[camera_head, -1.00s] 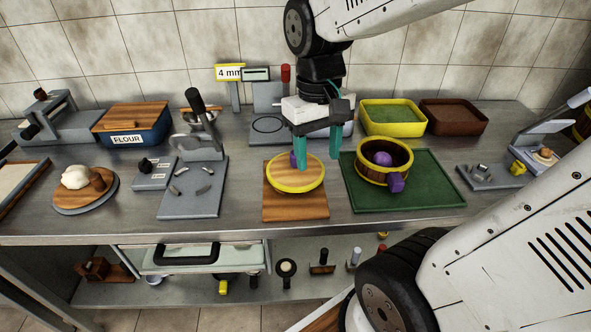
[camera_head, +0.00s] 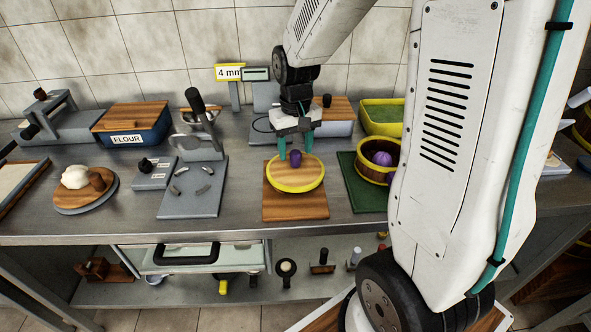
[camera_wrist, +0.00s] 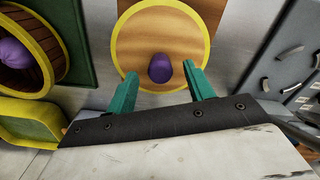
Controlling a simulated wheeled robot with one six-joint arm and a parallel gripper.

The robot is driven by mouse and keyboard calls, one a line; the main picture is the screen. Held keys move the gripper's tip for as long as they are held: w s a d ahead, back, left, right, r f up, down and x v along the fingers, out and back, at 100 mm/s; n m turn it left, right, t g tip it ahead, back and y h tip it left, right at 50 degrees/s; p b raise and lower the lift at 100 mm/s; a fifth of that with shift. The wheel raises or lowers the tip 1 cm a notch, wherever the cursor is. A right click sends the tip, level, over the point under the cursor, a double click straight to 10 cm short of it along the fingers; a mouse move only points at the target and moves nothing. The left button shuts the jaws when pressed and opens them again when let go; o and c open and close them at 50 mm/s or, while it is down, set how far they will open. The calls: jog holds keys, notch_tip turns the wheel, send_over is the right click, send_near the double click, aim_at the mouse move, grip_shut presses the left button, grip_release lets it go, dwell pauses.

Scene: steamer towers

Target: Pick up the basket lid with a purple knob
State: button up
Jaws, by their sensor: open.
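The basket lid (camera_head: 284,176) is a round wooden disc with a yellow rim and a purple knob (camera_head: 296,157). It lies on a wooden board (camera_head: 297,207) on the steel counter. My gripper (camera_head: 296,152) is open and empty, its teal fingers pointing down at the far side of the lid, near the knob. In the wrist view the lid (camera_wrist: 140,48) fills the upper middle. The knob (camera_wrist: 160,68) shows ahead of the gap between my fingers (camera_wrist: 163,85), not clearly between them.
A wooden basket (camera_head: 374,171) with a purple ball-like thing inside stands on a green mat (camera_head: 366,198) to the right, partly hidden by my arm. A yellow tray (camera_head: 378,120) is behind it. A grey board with a press (camera_head: 192,198) stands left of the lid.

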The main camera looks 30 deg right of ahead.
notch_tip(320, 180, down, 2)
jog(key=shift+f, duration=0.1)
grip_shut()
